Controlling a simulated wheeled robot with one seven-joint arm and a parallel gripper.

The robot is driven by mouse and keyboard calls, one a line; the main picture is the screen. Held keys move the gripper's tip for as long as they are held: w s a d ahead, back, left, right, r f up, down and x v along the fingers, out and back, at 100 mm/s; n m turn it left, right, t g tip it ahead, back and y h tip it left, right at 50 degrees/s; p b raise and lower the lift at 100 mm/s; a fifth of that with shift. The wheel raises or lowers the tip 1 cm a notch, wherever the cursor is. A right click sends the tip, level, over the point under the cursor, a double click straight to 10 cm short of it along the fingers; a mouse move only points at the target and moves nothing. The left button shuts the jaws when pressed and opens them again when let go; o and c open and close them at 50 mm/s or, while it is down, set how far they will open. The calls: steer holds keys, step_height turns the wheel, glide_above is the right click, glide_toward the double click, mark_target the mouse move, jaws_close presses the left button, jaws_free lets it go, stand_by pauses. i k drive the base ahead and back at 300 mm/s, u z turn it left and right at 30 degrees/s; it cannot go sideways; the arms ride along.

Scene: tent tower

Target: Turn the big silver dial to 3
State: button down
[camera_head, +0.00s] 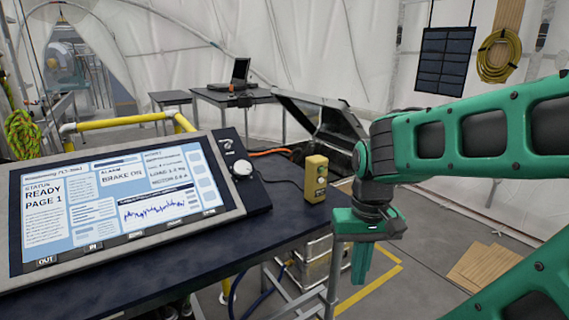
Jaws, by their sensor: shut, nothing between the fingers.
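The big silver dial (242,168) sits on the dark right-hand strip of the console (120,200), beside the lit screen. A smaller light knob (227,143) is above it. The dial's numbers and pointer are too small to read. My gripper (361,288) points down to the right of the table, shut and empty. It is apart from the dial, with the yellow button box between them in the picture.
The yellow button box (316,179) stands on the dark table (240,240), right of the console. An open case (322,120) is behind it. A yellow rail (120,121) runs behind the console. The floor right of the table holds wooden boards (485,265).

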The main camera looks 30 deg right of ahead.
mark_target(242, 169)
steer(key=u, duration=0.6)
steer(key=k, duration=1)
steer(key=z, duration=0.65)
steer(key=i, duration=1)
steer(key=u, duration=0.05)
